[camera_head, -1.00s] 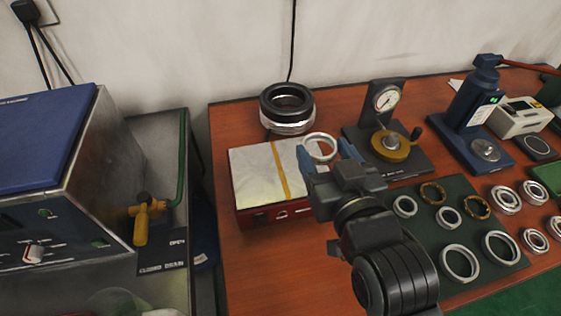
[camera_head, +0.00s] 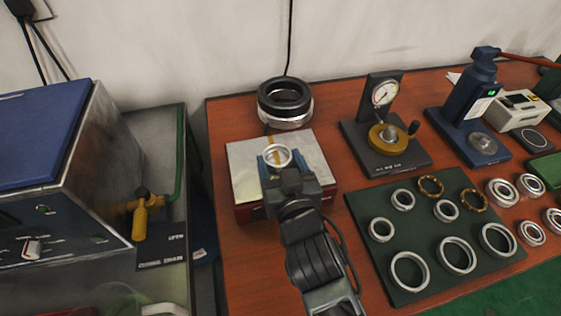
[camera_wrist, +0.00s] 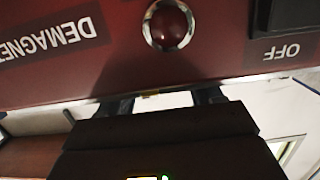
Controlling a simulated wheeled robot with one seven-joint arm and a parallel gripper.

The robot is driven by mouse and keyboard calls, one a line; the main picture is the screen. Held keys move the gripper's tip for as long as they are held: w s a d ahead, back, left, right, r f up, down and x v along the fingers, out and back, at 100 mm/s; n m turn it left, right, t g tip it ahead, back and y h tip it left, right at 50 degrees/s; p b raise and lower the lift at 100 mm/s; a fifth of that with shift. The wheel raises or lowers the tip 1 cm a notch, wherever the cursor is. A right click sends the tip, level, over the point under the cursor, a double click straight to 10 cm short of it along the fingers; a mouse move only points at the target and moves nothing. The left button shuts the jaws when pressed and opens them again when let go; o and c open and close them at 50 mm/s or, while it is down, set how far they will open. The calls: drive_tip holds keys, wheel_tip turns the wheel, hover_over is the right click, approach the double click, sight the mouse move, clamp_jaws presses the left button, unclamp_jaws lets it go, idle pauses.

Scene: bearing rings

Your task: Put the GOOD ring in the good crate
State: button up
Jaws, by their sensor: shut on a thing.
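My gripper (camera_head: 277,159) is shut on a steel ring (camera_head: 278,153) and holds it over the pale top of a red box (camera_head: 312,150), which has a yellow stripe. I cannot tell whether the ring touches that top. In the wrist view the red front of the box (camera_wrist: 80,75) shows lettering beginning "DEMAGNE", a round red lamp and an "OFF" label. The ring is hidden in the wrist view. No crate marked good is recognisable in these frames.
A dark green mat (camera_head: 370,220) bears several rings. A dial gauge stand (camera_head: 384,130) and a blue press (camera_head: 475,110) stand to the right. A dark and silver ring stack (camera_head: 285,104) stands behind the box. A blue-lidded machine (camera_head: 45,145) is at the left.

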drive_tip(key=shift+f, duration=0.15)
drive_tip(key=o, duration=1.1)
drive_tip(key=shift+r, duration=0.25)
drive_tip(key=b+v, duration=0.1)
drive_tip(key=v, duration=1.1)
drive_tip(key=shift+f, duration=0.1)
drive_tip(key=shift+d, duration=0.1)
